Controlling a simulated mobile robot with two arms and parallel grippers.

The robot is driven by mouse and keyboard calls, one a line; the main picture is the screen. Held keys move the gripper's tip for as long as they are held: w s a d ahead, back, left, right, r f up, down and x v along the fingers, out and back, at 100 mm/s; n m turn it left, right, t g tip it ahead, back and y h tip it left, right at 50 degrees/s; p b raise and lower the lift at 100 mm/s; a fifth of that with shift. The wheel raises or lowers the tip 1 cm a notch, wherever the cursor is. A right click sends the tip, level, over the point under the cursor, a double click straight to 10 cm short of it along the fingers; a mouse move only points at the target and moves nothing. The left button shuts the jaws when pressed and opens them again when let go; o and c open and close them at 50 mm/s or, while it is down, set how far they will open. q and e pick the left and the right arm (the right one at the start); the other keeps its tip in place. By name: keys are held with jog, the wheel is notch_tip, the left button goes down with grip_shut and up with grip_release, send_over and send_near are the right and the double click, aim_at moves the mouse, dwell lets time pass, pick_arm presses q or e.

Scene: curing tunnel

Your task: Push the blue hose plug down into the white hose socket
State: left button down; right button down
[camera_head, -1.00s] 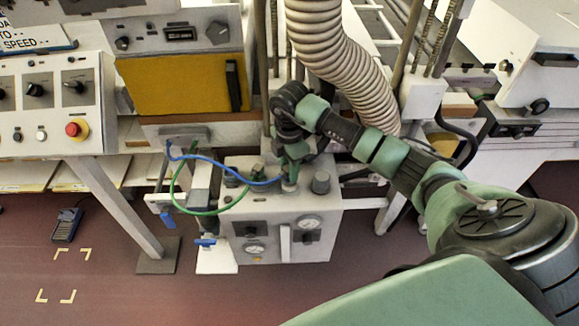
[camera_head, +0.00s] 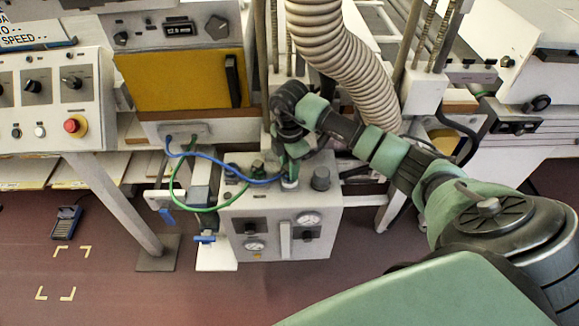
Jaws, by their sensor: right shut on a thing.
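The blue hose (camera_head: 212,159) runs from a small panel at the upper left to the top of a white box. Its right end reaches my right gripper (camera_head: 290,172), which is shut on the hose end and points down. The blue plug itself is mostly hidden by the fingers. The white hose socket (camera_head: 289,184) shows as a small pale cylinder on the box top, directly under the fingertips. I cannot tell how deep the plug sits in it. My left gripper is not in view.
The white box (camera_head: 267,220) carries gauges, a dark knob (camera_head: 320,179) right of the socket and a green hose (camera_head: 176,188) at left. A ribbed duct (camera_head: 345,55) hangs close behind my arm. A control panel (camera_head: 45,100) with a red button stands at left.

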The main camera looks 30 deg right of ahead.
jog(key=shift+f, duration=0.1)
dwell(0.3)
jog(key=c, duration=1)
grip_release()
notch_tip(320, 180, up, 8)
jog(key=shift+f+b, duration=0.1)
jog(key=shift+b, duration=0.75)
